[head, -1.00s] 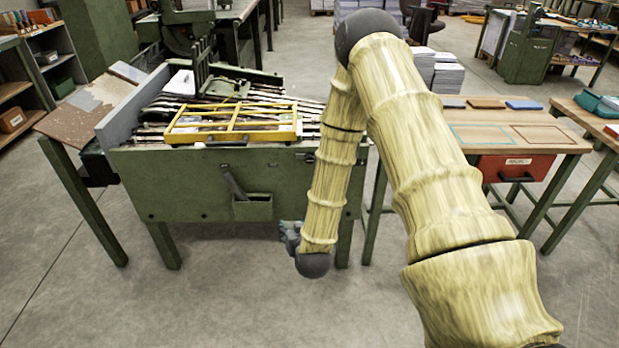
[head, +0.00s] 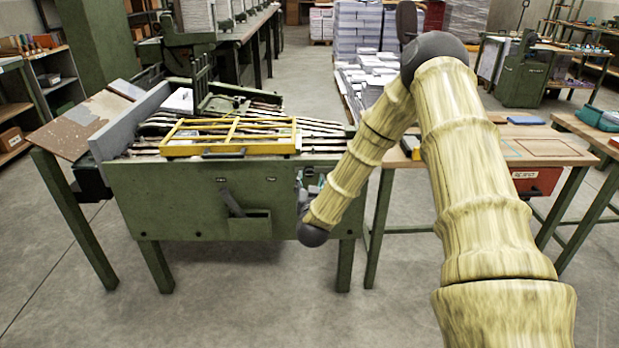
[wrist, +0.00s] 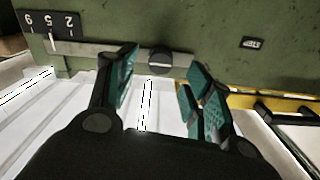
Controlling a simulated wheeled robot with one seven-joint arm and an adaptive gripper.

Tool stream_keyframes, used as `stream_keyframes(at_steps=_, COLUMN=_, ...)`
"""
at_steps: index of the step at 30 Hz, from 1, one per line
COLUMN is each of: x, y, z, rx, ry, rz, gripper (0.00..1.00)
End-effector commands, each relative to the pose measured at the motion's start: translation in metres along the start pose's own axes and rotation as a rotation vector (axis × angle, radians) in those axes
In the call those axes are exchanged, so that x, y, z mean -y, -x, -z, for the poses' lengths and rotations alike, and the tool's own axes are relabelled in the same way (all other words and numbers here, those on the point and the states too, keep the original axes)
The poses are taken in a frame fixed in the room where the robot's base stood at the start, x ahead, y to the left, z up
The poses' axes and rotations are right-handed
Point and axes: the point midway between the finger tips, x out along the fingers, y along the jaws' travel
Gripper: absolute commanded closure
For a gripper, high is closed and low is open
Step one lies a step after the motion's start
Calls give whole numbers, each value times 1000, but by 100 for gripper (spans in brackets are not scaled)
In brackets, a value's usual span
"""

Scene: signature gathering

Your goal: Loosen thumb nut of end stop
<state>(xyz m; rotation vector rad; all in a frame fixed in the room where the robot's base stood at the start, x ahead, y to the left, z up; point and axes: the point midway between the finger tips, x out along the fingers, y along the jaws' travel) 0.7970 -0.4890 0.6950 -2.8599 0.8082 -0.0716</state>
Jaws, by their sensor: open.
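My gripper (wrist: 161,72) shows in the wrist view with its two teal-padded fingers spread apart and nothing between them. A dark round knob with a slot-like line (wrist: 160,61), which looks like the thumb nut, sits on a grey metal bar (wrist: 95,52) along a green panel. It appears between the fingertips in the picture; I cannot tell how far beyond them it is. In the head view my gripper (head: 308,184) is at the right front of the green machine (head: 185,195), mostly hidden by my wrist. The end stop is not clearly told apart.
A dark number plate (wrist: 52,24) is left of the knob. A yellow frame (head: 232,137) lies on the machine top, with a black handle (head: 224,155) at its front. A green pocket (head: 250,225) sticks out of the machine front. A wooden table (head: 520,143) stands at right.

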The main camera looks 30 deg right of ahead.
Motion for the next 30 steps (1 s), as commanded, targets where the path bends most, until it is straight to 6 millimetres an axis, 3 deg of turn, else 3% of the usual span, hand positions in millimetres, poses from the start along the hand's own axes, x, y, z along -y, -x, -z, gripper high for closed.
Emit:
stream_keyframes(at_steps=9, x=0, y=-38, z=0, rx=0, ry=-1, rz=0, gripper=49)
stream_keyframes(at_steps=22, x=0, y=-45, z=0, rx=1, ry=0, rz=1, gripper=49)
stream_keyframes(at_steps=30, x=0, y=-45, z=0, rx=1, ry=0, rz=1, gripper=96)
